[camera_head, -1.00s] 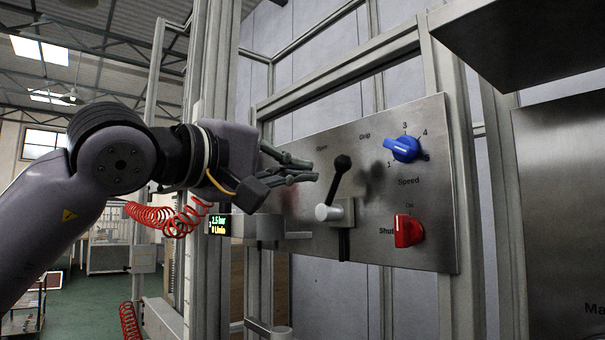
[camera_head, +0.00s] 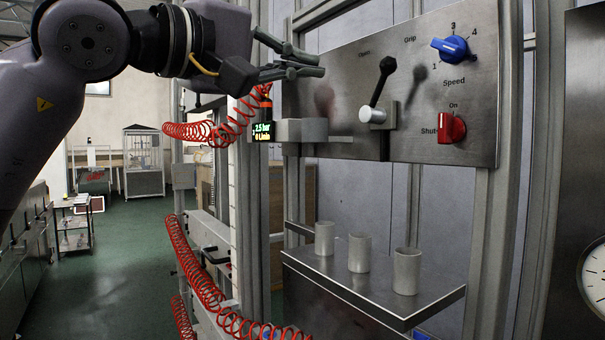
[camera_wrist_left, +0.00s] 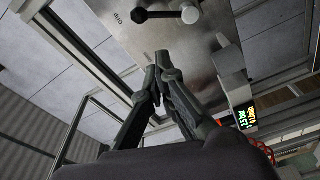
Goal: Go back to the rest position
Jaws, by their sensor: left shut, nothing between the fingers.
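My left gripper (camera_head: 318,62) comes in from the left in the head view. It is shut and empty, left of a black-knobbed lever (camera_head: 384,82) on a steel control panel (camera_head: 340,75). The lever stands tilted up and to the right, near the word "Grip". In the left wrist view the closed fingers (camera_wrist_left: 158,72) point toward the panel (camera_wrist_left: 190,60), with the lever (camera_wrist_left: 165,14) apart from them at the top. My right gripper is not in view.
The panel carries a blue speed knob (camera_head: 452,48) and a red switch (camera_head: 450,127). Below it, three grey cups (camera_head: 359,253) stand on a metal shelf (camera_head: 330,278). A small display (camera_head: 262,131) and coiled red hoses (camera_head: 195,265) are at left. Green floor (camera_head: 125,240) lies open further left.

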